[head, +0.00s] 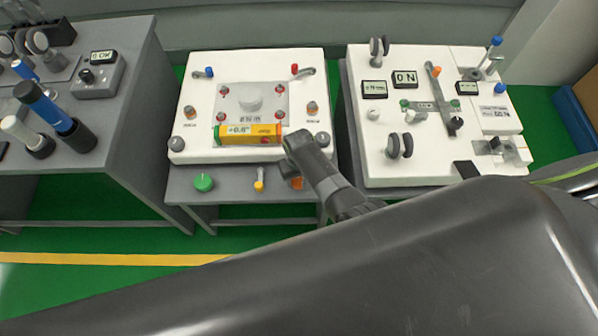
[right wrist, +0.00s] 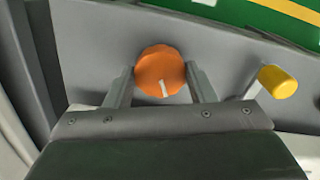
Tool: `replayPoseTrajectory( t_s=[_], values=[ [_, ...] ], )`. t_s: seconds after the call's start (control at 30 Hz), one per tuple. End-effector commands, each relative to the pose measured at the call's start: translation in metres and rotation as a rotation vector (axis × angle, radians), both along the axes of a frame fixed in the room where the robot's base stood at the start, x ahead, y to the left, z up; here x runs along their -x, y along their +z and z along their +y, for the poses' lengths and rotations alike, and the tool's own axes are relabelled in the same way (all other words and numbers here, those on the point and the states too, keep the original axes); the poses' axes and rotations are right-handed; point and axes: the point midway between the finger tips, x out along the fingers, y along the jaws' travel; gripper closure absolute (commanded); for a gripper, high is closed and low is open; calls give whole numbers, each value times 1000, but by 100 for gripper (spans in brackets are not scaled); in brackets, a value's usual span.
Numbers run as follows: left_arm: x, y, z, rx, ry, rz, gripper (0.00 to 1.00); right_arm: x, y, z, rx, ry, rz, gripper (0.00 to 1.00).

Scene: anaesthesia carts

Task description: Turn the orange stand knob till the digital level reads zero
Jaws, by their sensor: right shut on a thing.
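The orange stand knob (right wrist: 160,72) sits on the grey front of the middle stand, with a white mark pointing down in the right wrist view. My right gripper (right wrist: 161,80) has one finger on each side of the knob and is shut on it. In the head view the knob (head: 297,183) shows partly beside my right gripper (head: 298,174), whose arm hides part of it. The digital level (head: 249,134), a yellow-orange bar with a green end, lies along the front of the white plate and seems to read +0.6°. My left gripper is not in view.
A yellow knob (head: 259,180) and a green knob (head: 204,183) are on the same stand front, left of the orange knob. A grey cart (head: 140,130) stands left, and a white-topped cart (head: 400,172) with instruments stands right.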

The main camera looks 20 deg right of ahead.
Motion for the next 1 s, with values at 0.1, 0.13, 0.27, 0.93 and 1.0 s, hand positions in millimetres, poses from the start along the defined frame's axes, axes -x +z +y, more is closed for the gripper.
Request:
replayPoseTrajectory(
  t_s=[0.1, 0.13, 0.27, 0.93, 1.0],
  values=[
    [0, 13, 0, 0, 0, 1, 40, 0, 4, -1, 2, 112, 1, 73],
    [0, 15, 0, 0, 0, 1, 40, 0, 4, -1, 2, 139, 2, 73],
    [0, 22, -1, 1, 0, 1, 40, 0, 3, -1, 1, 251, 1, 73],
    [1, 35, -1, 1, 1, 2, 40, -1, 0, -1, 0, 550, -1, 73],
    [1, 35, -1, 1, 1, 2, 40, -1, 0, -1, 0, 556, -2, 73]
  ],
)
